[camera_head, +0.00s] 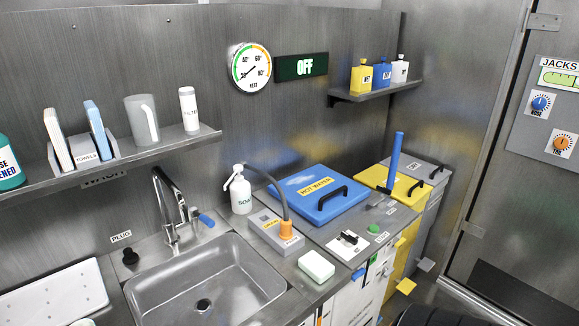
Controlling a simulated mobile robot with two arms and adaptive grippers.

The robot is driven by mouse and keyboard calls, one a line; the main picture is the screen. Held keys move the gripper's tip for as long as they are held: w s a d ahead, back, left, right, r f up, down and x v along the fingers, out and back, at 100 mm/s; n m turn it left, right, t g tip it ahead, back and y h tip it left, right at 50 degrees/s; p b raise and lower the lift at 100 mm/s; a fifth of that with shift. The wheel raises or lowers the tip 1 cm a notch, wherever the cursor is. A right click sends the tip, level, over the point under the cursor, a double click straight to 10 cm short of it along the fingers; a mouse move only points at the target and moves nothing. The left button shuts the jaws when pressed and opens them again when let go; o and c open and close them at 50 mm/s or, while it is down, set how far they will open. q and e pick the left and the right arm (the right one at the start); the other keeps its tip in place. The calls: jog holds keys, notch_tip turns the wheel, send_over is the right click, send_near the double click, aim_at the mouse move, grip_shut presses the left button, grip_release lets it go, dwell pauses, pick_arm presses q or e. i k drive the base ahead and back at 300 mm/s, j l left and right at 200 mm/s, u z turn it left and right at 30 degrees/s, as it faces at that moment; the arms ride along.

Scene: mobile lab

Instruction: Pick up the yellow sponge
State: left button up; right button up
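A pale, cream-white block with a green lower layer, shaped like a sponge (317,265), lies flat on the counter just right of the sink (208,285). It is the only sponge-like thing I see on the counter, and its top looks more cream than yellow. Nothing covers it. Neither of my grippers shows in the head view.
A soap bottle (241,191), tap (172,207) and blue hot water lid (317,194) are farther back. The counter's front edge is close to the sponge.

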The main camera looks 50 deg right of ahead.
aim_at(314, 265)
jog(key=z, duration=1.8)
jog(key=u, duration=2.7)
jog(key=z, duration=2.7)
jog(key=i+l+u, duration=0.1)
jog(key=l, duration=0.3)
jog(key=i+l, duration=0.15)
jog(key=l, duration=0.3)
jog(key=i+l+u, duration=0.15)
jog(key=l, duration=0.7)
jog(key=i+u, duration=0.05)
